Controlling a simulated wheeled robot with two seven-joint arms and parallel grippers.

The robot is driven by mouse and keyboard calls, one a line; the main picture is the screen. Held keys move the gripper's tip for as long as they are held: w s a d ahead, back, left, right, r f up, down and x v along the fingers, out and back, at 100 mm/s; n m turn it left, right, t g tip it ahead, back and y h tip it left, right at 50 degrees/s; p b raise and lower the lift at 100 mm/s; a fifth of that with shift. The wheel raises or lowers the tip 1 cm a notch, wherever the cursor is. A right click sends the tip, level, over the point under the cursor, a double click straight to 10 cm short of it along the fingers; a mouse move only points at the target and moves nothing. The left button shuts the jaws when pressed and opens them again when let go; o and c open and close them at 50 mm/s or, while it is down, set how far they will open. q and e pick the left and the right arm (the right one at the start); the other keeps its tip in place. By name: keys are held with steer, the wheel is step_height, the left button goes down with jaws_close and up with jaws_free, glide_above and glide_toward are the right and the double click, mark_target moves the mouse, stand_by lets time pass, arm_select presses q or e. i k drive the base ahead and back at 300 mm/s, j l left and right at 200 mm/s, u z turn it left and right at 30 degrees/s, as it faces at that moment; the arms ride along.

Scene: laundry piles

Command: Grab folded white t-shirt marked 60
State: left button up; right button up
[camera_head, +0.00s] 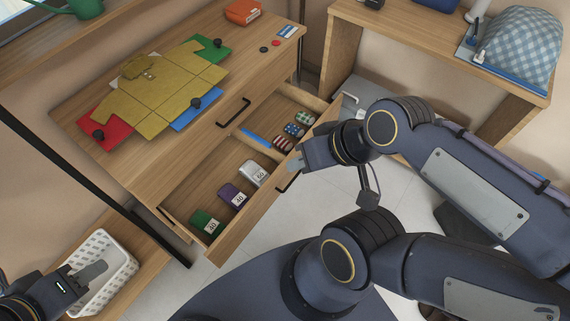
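The folded white t-shirt (256,172) with a number tag that appears to read 60 lies in the open drawer (218,245), at the right end of a row. A folded purple shirt (232,196) and a folded green shirt (204,222) lie to its left, each with a number tag. My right gripper (294,165) is over the drawer's front edge, right of the white t-shirt and apart from it in the picture. My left gripper (92,274) is at lower left, over the white basket. Each gripper's fingers overlap in this view, so their opening is unclear.
A divider separates the shirts from small patterned rolled items (293,130) and a blue item (257,138). The white basket (122,262) stands at lower left. A side table (400,40) is at upper right.

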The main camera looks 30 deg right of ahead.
mark_target(252, 171)
steer(key=i+l+u, duration=0.15)
steer(key=u, duration=0.15)
steer(key=i+l+u, duration=0.1)
steer(key=l+u, duration=0.55)
steer(key=i+l, duration=0.05)
